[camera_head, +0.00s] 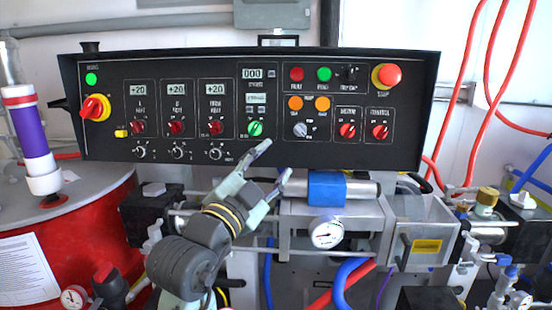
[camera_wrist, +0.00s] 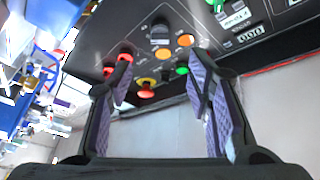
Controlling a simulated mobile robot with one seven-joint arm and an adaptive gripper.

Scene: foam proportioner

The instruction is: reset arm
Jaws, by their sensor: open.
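My gripper (camera_head: 276,160) is open and empty in the head view. Its fingers point up and to the right, in front of the lower edge of the black control panel (camera_head: 330,158). One fingertip shows just below the green knob (camera_head: 255,128); I cannot tell whether it touches the panel. In the wrist view my gripper (camera_wrist: 160,78) has its two fingers spread wide with nothing between them. The panel (camera_wrist: 130,25) appears turned over beyond the fingertips, with two orange buttons (camera_wrist: 185,40) and a red mushroom button (camera_wrist: 146,90).
A blue-banded cylinder (camera_head: 327,188) and a pressure gauge (camera_head: 326,232) sit below the panel, right of my gripper. A red drum (camera_head: 95,225) with a purple and white pipe (camera_head: 34,140) stands at left. Red hoses (camera_head: 478,90) hang at right.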

